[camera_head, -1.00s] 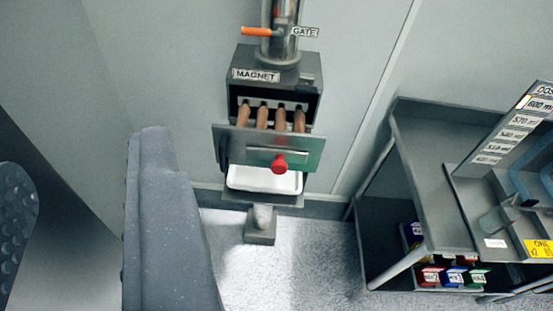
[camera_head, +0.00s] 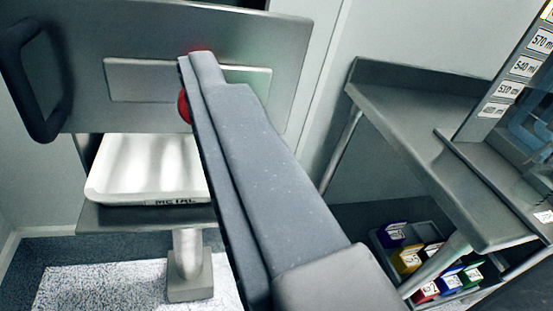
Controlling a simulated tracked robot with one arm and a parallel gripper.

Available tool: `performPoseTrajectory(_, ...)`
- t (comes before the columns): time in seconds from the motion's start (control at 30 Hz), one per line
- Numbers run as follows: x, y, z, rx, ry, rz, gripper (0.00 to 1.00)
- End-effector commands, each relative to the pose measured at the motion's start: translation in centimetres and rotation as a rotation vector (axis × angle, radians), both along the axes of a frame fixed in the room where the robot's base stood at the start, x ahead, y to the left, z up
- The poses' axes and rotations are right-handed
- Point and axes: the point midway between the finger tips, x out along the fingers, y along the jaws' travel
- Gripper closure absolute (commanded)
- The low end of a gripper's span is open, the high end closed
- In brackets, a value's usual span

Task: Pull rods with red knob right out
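The grey front plate (camera_head: 290,50) of the magnet unit fills the upper left of the view, close up. It carries a black handle (camera_head: 40,125) at its left and a raised lighter panel (camera_head: 125,80). The red knob (camera_head: 184,107) is mostly hidden behind my gripper (camera_head: 195,65); only a red sliver shows at the finger's left edge, with red at its tip. One long grey finger runs up from the lower right across the knob; a second finger cannot be made out, nor whether the finger touches the knob. The rods are not in view.
A white tray (camera_head: 150,160) labelled METAL sits below the plate on a grey shelf (camera_head: 130,217) with a post. A grey table (camera_head: 400,115) stands at the right, with several small coloured boxes (camera_head: 408,259) beneath it.

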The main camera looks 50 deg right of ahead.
Motion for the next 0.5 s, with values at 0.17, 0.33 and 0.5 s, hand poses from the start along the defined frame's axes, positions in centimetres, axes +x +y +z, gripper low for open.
performPoseTrajectory(0.17,-0.8,-2.6,-6.2,-0.073,0.026,-0.104,0.45)
performPoseTrajectory(0.33,-1.1,-3.6,-7.5,-0.105,0.028,-0.143,0.45)
performPoseTrajectory(0.5,0.0,-4.2,-7.6,-0.105,0.028,-0.145,0.45)
